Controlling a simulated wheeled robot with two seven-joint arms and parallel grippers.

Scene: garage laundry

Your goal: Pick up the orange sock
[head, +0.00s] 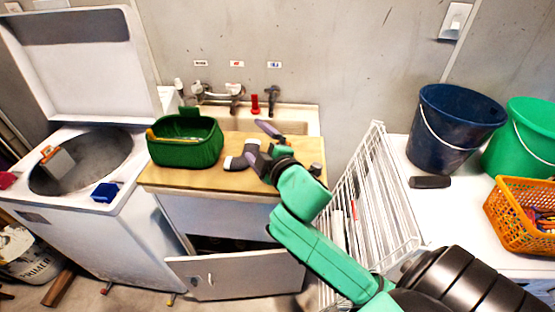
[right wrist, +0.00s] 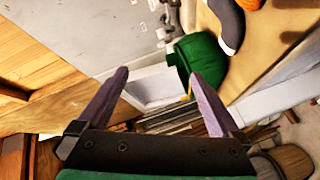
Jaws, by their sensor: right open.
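My right gripper (head: 263,146) is open over the wooden counter, its two purple fingers apart. In the right wrist view, nothing is between its fingertips (right wrist: 159,76). A dark grey sock with a pale toe (head: 238,162) lies on the counter close to the gripper. It also shows at the top of the right wrist view (right wrist: 229,25). A small orange patch (right wrist: 250,4) shows beside it, cut off by the frame edge; it may be the orange sock. In the head view I cannot make out an orange sock; my gripper and arm hide part of the counter. My left gripper is not in view.
A green basket (head: 185,150) stands left of the grey sock. A sink with taps (head: 221,92) is behind. The open washer (head: 80,125) is at left. A white wire rack (head: 372,190) stands right of the counter, by buckets and an orange basket (head: 520,232).

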